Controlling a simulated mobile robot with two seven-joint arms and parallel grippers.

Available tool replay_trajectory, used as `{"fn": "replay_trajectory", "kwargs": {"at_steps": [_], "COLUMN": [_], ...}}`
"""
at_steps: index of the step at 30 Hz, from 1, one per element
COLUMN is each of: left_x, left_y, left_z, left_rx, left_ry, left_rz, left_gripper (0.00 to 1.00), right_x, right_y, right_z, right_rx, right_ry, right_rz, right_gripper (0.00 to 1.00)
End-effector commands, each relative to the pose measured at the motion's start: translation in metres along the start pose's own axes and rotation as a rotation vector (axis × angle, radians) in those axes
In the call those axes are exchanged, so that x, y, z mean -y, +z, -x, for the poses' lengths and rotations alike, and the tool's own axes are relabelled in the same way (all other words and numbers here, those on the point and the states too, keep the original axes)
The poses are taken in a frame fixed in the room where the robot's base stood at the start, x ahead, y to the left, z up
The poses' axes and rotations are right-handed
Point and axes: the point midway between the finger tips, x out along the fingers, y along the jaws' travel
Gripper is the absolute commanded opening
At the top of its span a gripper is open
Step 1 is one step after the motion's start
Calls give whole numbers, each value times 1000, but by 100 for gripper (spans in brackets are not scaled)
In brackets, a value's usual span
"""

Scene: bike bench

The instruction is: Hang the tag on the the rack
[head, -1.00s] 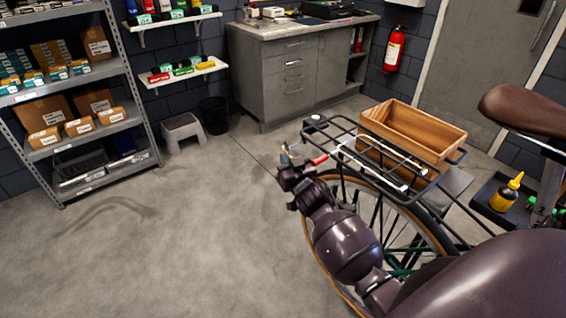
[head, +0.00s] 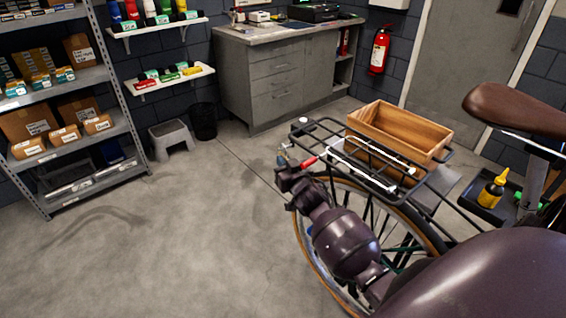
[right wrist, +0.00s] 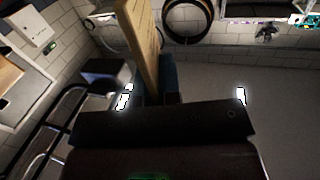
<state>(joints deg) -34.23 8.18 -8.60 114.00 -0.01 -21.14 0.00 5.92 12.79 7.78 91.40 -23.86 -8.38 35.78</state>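The bicycle's black rear rack (head: 424,192) is in the middle right of the head view. My right gripper (head: 284,158) is just left of the rack's near left end, small and partly hidden by its wrist. In the right wrist view a flat tan piece (right wrist: 146,45), which looks like the tag, stands up from between the dark-blue fingers (right wrist: 168,85). The fingers look closed on it. In that view dark rack bars (right wrist: 40,135) are at the lower left, apart from the tan piece. My left gripper is not in view.
A red-handled item (head: 309,163) is beside my right gripper. A brown saddle (head: 515,108) and a tray with a yellow bottle (head: 492,190) are at the right. The floor (head: 170,235) to the left is clear.

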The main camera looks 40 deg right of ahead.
Motion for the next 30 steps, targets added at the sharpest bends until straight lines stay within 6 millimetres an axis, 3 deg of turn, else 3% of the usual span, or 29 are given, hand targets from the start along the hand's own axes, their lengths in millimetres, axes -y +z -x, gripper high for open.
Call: {"fn": "replay_trajectory", "kwargs": {"at_steps": [11, 15, 18, 26, 30], "left_x": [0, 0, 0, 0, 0], "left_y": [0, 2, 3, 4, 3], "left_z": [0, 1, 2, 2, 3], "left_rx": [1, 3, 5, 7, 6], "left_ry": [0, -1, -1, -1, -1], "left_rz": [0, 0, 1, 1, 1], "left_gripper": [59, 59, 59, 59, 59], "right_x": [0, 0, 0, 0, 0], "right_y": [0, 0, 0, 0, 1], "right_z": [0, 0, 0, 1, 11], "right_rx": [0, 0, 0, 1, 2], "right_ry": [0, 0, 0, 0, 1], "right_rz": [0, 0, 0, 0, 0], "right_gripper": [0, 23, 34, 34, 34]}}
